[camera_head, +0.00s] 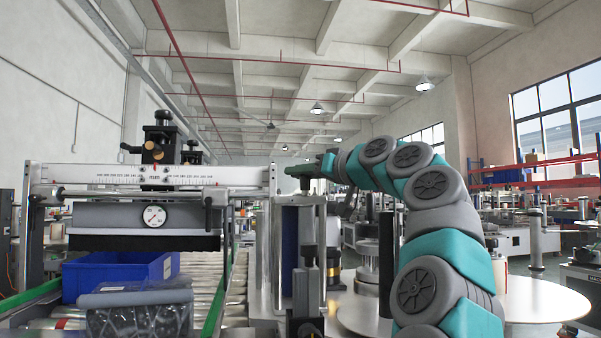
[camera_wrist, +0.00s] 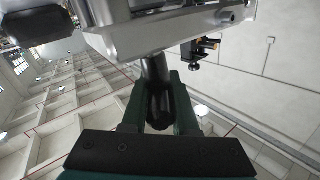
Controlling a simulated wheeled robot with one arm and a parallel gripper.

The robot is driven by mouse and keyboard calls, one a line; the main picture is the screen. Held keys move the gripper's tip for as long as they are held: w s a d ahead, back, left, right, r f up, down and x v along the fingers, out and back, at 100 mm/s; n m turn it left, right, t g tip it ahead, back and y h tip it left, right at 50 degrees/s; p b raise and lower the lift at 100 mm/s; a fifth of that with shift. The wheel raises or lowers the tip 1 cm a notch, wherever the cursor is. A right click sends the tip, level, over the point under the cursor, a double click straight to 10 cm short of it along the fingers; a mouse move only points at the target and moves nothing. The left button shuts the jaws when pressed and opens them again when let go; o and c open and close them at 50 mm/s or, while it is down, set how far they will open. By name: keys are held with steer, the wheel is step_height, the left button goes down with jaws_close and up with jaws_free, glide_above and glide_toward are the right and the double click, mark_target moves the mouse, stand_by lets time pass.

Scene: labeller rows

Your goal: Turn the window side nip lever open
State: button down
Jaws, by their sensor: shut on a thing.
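My gripper (camera_head: 306,171) is at the right end of the labeller's scaled crossbar (camera_head: 150,175) in the head view, with my teal and grey arm reaching in from the right. In the wrist view, the two dark green fingers of my gripper (camera_wrist: 159,95) are closed around a dark, round-ended lever (camera_wrist: 160,108). The lever's stem runs up to a pale metal block (camera_wrist: 175,27). In the head view I cannot make out the lever, which is hidden at the gripper. Its exact turn angle cannot be told.
A round dial gauge (camera_head: 154,216) hangs below the crossbar, with black adjusting knobs (camera_head: 162,135) above. A blue crate (camera_head: 148,270) sits on the roller conveyor (camera_head: 203,290) at left. A dark blue roll (camera_head: 290,250) stands below my gripper. A pale round disc (camera_head: 540,298) lies right of my arm.

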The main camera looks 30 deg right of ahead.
steer(key=shift+f, duration=0.15)
steer(key=c, duration=0.7)
jaws_free()
steer(key=shift+b+v, duration=0.8)
steer(key=shift+v, duration=3.1)
